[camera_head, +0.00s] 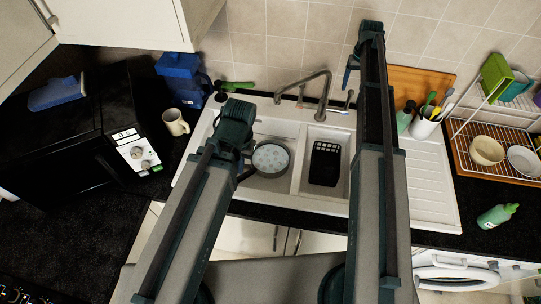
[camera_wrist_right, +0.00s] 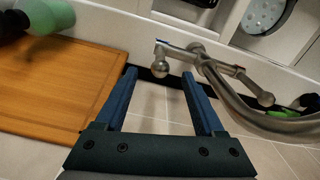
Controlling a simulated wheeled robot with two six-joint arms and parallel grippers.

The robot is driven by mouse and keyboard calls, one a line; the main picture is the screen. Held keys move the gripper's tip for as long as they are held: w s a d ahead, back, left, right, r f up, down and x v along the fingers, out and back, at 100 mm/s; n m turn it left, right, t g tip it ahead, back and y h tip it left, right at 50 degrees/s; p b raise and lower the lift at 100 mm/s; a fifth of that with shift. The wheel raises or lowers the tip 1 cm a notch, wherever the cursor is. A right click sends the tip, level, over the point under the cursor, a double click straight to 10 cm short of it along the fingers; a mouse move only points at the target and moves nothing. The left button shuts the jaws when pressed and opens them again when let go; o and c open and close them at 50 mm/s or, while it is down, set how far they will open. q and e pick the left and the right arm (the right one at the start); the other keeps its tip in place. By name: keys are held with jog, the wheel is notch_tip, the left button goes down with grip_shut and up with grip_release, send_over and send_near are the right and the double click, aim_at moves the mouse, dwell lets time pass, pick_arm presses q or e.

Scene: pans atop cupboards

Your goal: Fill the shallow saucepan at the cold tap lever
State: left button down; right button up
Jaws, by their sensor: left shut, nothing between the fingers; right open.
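The shallow saucepan (camera_head: 270,158), round and grey with a pale speckled inside, sits in the left sink basin; part of it shows in the right wrist view (camera_wrist_right: 266,14). The curved metal tap (camera_head: 325,90) stands behind the basins. Its lever with a ball end and a blue mark (camera_wrist_right: 161,66) lies near my right gripper's fingertips (camera_wrist_right: 159,74), which are open and empty in the right wrist view. In the head view the right gripper (camera_head: 348,72) is right of the tap. My left gripper (camera_head: 243,168) is beside the saucepan's left edge, shut and empty, mostly hidden by its arm.
A black basket (camera_head: 325,163) fills the right basin. A wooden board (camera_head: 415,84), utensil pot (camera_head: 424,125) and dish rack (camera_head: 500,130) stand right. A mug (camera_head: 175,122), blue jug (camera_head: 182,78) and microwave (camera_head: 100,130) stand left.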

jog(key=shift+r, duration=0.1)
notch_tip(320, 180, up, 5)
jog(key=p, duration=0.5)
